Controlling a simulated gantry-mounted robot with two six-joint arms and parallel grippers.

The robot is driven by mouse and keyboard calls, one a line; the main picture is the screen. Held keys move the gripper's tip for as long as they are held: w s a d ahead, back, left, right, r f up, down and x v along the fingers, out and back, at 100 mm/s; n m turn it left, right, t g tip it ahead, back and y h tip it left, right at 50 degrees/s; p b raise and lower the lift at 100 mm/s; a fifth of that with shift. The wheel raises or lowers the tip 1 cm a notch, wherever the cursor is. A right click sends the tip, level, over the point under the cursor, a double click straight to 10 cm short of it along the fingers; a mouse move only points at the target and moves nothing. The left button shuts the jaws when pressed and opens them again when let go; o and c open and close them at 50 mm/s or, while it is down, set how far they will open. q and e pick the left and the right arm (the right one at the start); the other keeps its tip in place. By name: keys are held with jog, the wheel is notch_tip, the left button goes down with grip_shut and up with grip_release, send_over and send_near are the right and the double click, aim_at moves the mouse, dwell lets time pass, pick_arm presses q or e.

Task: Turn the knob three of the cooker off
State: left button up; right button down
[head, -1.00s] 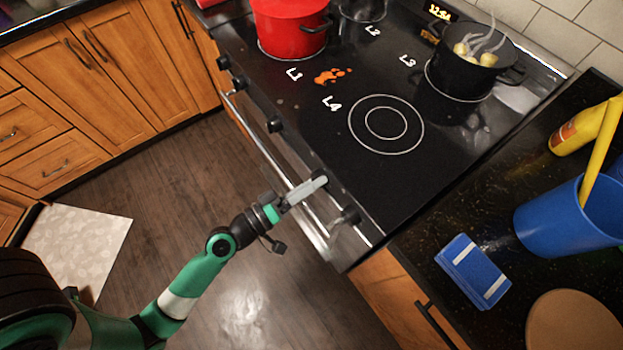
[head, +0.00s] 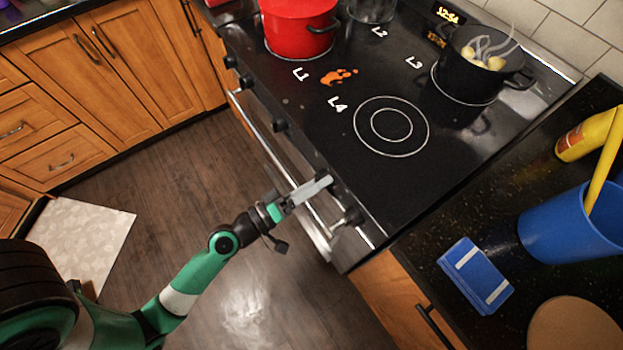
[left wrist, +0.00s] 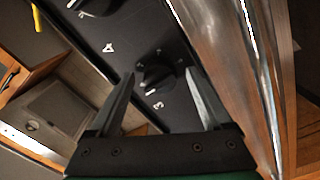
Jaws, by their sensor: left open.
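The cooker (head: 415,190) has a row of dark knobs along its front panel. In the left wrist view, a black knob (left wrist: 157,73) with a white 3 printed beside it lies between the lines of the two fingers, beyond them. My left gripper (left wrist: 162,95) is open, with a finger to either side of this knob; I cannot tell whether they touch it. In the head view, my left gripper (head: 325,184) is at the front panel and hides part of it. Another knob (left wrist: 98,4), near a white 4, shows at the top of the wrist view. My right gripper is not in view.
A red pot (head: 297,25) and a steaming black pot (head: 468,75) stand on the hob. The oven handle (head: 268,145) runs below the knobs. The floor before the cooker is clear.

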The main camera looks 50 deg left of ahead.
pick_arm(q)
jog(key=s+b, duration=0.4)
jog(key=s, duration=0.7)
jog(key=shift+s+a, duration=0.25)
jog(key=shift+s, duration=0.1)
